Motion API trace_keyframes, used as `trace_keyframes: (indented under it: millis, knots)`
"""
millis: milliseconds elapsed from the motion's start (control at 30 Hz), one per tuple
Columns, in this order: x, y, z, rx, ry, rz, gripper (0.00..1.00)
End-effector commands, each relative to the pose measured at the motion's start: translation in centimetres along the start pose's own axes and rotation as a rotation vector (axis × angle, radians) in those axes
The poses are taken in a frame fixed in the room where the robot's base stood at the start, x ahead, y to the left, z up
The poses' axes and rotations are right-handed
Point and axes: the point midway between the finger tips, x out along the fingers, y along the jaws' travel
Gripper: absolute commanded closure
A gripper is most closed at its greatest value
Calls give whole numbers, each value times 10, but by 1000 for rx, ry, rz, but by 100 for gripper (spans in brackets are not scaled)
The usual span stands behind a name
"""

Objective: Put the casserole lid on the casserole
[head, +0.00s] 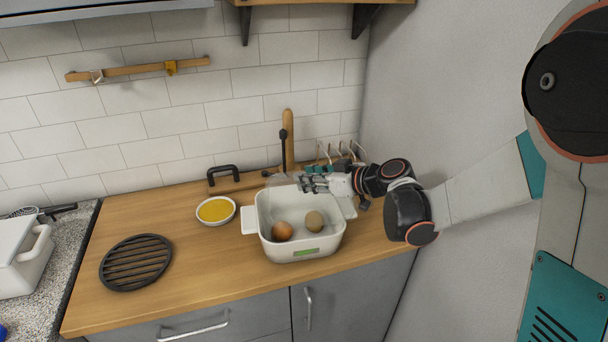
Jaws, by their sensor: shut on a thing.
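The white casserole (302,252) stands upright and uncovered on the wooden counter, with a brown round item (282,231) and a paler round item (314,221) inside. My gripper (303,184) reaches in from the right, over the back part of the casserole. It is shut on a faint, see-through thing (279,179) at its fingertips, which looks like a clear lid. Its outline is hard to make out against the tiles and counter, and I cannot tell whether it touches the casserole rim.
A bowl of yellow liquid (216,210) sits left of the casserole, and a black round trivet (136,262) lies farther left. A black handle (223,174) and a rack (340,152) stand behind. A white lidded container (22,262) stands far left. The front counter is clear.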

Motion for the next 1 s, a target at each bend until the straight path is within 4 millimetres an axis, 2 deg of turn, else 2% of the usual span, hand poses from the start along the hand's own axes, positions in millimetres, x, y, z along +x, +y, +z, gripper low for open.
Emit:
trace_keyframes:
  millis: [100, 267, 800, 1000]
  knots:
    - [14, -12, -10, -30, 11, -65, 100]
    - [20, -17, -12, -42, 17, -90, 100]
    - [33, -16, 21, -41, 16, -87, 100]
    - [35, -16, 27, -41, 16, -87, 100]
